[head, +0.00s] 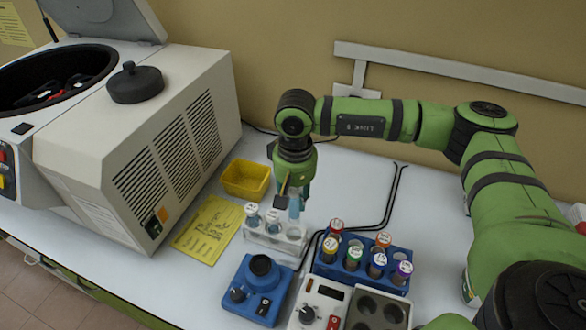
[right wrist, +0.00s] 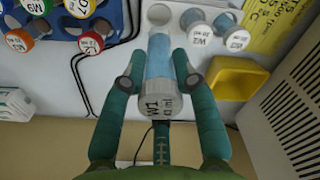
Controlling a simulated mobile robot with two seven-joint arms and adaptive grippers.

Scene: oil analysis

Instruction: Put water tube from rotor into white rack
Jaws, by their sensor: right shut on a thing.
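My right gripper (head: 294,190) is shut on a water tube (head: 294,207) with pale blue liquid. In the right wrist view, the gripper (right wrist: 159,82) grips the tube's sides, and its white cap reads W1 (right wrist: 158,104). The tube hangs over the right part of the white rack (head: 270,249), close above an empty hole; whether its tip touches the rack is unclear. Two other white-capped tubes stand in the rack, W2 (right wrist: 198,38) and W3 (right wrist: 232,38). The rotor (head: 52,94) sits in the open centrifuge (head: 125,130), partly hidden. My left gripper is not in view.
A blue rack (head: 365,258) with several coloured-cap tubes stands right of the white rack. A yellow bin (head: 245,179) and yellow note (head: 208,229) lie left. A blue device (head: 258,288) stands in front.

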